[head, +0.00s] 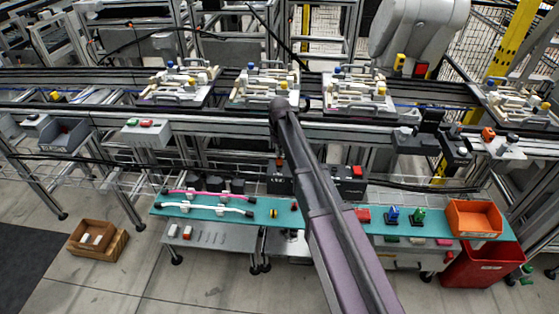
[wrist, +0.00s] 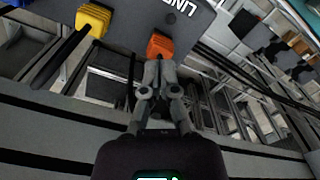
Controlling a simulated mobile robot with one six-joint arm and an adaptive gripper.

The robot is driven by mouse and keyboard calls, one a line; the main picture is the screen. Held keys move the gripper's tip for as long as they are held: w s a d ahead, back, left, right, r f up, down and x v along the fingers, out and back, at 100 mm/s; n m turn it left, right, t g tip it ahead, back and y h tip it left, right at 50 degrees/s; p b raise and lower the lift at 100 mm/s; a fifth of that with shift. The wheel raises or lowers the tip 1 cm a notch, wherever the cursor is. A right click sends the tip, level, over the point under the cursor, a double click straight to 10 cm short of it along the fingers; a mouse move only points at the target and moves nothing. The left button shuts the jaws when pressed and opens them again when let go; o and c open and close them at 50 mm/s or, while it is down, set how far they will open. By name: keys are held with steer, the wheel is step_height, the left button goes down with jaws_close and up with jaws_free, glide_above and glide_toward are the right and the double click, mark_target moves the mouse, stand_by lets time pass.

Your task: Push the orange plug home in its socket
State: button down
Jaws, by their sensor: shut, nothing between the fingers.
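The orange plug (wrist: 160,46) shows at the top middle of the wrist view, at the edge of a dark grey panel (wrist: 130,38) with white lettering. Its socket is hidden, and I cannot tell how deep the plug sits. My gripper (wrist: 159,64) is shut and empty. Its fingertips are right at the near face of the plug in the picture; I cannot tell whether they touch it. In the head view my arm covers the middle, and the gripper cannot be made out there.
A yellow ribbed plug (wrist: 92,20) is left of the orange one in the wrist view. In the head view, a conveyor (head: 230,117) carries several fixtures. Below it is a teal shelf (head: 330,222) with cables, small parts and an orange bin (head: 474,232).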

mark_target(279, 159)
steer(key=shift+r+p, duration=2.7)
steer(key=shift+r, duration=0.25)
steer(key=s+d+r+m+p, duration=0.2)
steer(key=s+d, duration=0.9)
steer(key=s, duration=0.2)
steer(key=s+d+r+m+p, duration=0.2)
steer(key=s+d+m, duration=0.1)
steer(key=s+d, duration=0.9)
steer(key=shift+s+r+m+p, duration=0.3)
steer(key=shift+s, duration=0.15)
steer(key=shift+a, duration=0.15)
